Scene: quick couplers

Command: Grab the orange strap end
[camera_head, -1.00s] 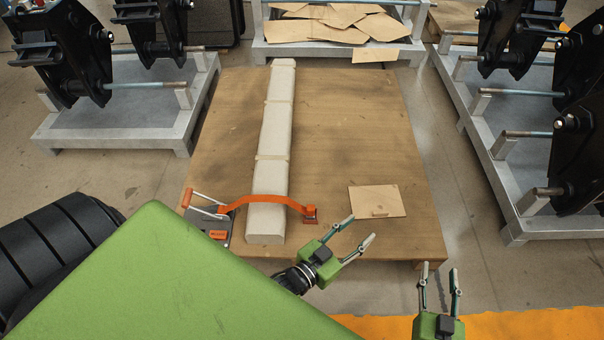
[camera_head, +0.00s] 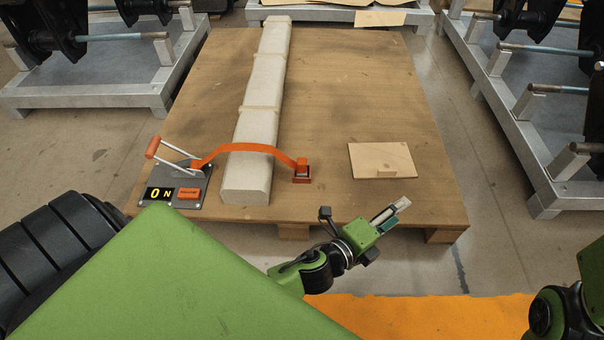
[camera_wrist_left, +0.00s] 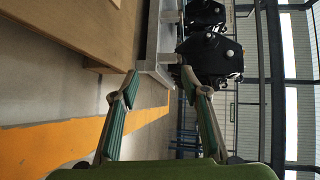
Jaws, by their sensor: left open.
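An orange strap (camera_head: 245,147) runs from a lever device (camera_head: 182,185) on the left, over a long pale wrapped bar (camera_head: 249,165). Its orange strap end (camera_head: 302,165) sits in a small dark red base on the wooden pallet (camera_head: 330,120), just right of the bar. My left gripper (camera_head: 396,213) is at the pallet's front edge, right of and nearer than the strap end, pointing right and away from it. In the left wrist view the left gripper (camera_wrist_left: 160,90) is open and empty. The strap does not show there. Only part of my right arm shows at the lower right; its fingers are out of frame.
A thin wooden board (camera_head: 381,161) with a small block lies on the pallet's right side. Grey metal racks (camera_head: 90,92) with black couplers flank the pallet. An orange floor strip (camera_head: 430,315) runs in front. The pallet's middle right is clear.

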